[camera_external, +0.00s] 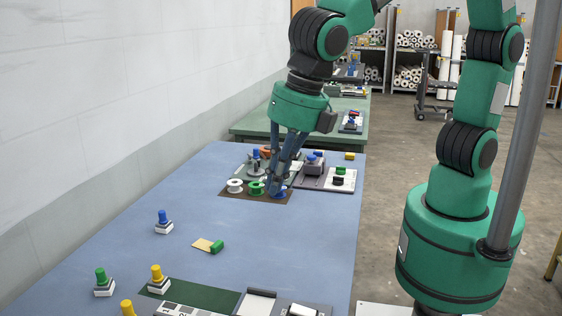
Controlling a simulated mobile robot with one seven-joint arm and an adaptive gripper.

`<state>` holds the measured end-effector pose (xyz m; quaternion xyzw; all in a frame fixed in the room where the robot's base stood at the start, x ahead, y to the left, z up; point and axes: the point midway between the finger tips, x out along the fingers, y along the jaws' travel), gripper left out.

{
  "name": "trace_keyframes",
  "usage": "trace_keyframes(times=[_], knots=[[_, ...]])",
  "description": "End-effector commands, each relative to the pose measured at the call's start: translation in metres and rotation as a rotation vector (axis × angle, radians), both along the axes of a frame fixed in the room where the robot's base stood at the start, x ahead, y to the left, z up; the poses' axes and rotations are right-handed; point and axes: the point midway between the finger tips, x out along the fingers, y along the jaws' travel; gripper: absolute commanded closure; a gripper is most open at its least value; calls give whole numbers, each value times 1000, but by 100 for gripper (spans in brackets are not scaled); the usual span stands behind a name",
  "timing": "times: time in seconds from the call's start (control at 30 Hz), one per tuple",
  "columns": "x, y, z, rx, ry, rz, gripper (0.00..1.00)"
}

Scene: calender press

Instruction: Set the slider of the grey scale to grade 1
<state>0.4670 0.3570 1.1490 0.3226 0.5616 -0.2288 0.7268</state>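My gripper (276,186) points down over the dark brown mat (235,194) at the far part of the blue table. Its fingertips are at a blue spool (280,193), which they partly cover. I cannot tell whether the fingers touch it or how far apart they are. A strip with light and dark patches (185,311) lies at the bottom edge of the picture, cut off by the frame; it may be the grey scale. I cannot make out its slider or any grade marks.
A white spool (235,186) and a green spool (256,188) stand left of my gripper. Stamps with blue (162,217), green (101,276) and yellow (156,273) knobs stand nearer. A green-ended tan piece (214,246) lies mid-table. The table's right middle is clear.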

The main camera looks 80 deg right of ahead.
Motion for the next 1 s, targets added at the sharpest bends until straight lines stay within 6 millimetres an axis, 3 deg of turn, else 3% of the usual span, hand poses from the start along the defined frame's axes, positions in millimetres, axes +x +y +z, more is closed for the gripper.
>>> trace_keyframes(times=[0.2,0.5,0.7,1.0], knots=[[-18,65,-46,-95,7,311,100],[-48,131,-99,-199,10,661,100],[-59,149,-115,-229,10,765,100],[-60,152,-117,-233,9,782,100]])
